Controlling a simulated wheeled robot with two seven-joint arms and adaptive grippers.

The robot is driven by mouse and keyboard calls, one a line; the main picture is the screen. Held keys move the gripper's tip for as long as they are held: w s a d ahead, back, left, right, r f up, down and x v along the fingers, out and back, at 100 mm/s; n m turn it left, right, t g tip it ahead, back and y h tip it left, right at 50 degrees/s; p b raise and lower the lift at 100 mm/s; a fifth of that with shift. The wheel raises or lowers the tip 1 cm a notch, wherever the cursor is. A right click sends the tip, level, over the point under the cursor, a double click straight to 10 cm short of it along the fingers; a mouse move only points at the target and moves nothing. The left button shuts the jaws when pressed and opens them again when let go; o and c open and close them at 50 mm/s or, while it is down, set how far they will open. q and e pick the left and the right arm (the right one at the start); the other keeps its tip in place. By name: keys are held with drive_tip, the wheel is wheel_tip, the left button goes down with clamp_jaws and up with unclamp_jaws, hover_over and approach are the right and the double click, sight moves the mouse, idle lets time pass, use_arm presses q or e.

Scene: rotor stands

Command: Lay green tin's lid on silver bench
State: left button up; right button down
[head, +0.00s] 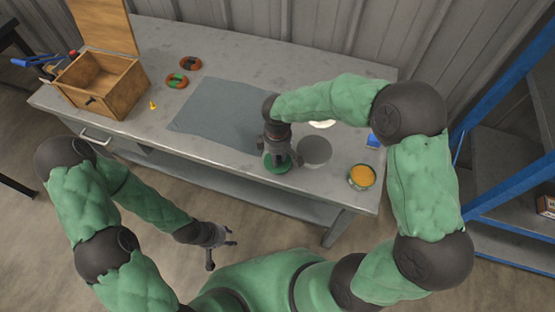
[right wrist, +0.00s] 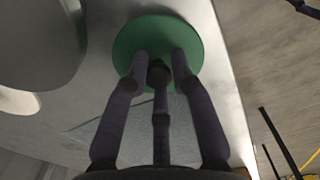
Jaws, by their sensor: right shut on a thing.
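The green lid (head: 285,168) is a flat disc with a dark knob, near the front edge of the silver bench (head: 240,62). My right gripper (head: 277,152) is above it, and in the right wrist view its fingers close around the knob of the lid (right wrist: 160,27). I cannot tell whether the lid touches the bench or hangs just above it. A round tin with a green rim and orange contents (head: 361,177) stands open at the bench's right front. My left gripper (head: 222,243) is empty, fingers spread, in front of the bench.
A grey disc (head: 315,150) lies right of the lid, with a white round item (head: 322,124) behind. A grey mat (head: 215,108) covers mid-bench. An open wooden box (head: 100,80), a yellow cone (head: 152,105) and two ringed round pieces (head: 177,81) are further left. Blue shelving (head: 500,70) stands right.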

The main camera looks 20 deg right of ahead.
sight(278, 157)
drive_tip(key=shift+f, duration=0.3)
drive_tip(key=shift+f, duration=0.15)
drive_tip(key=c, duration=1)
unclamp_jaws()
drive_tip(key=shift+c, duration=0.2)
wheel_tip(278, 157, up, 12)
drive_tip(key=p, duration=0.5)
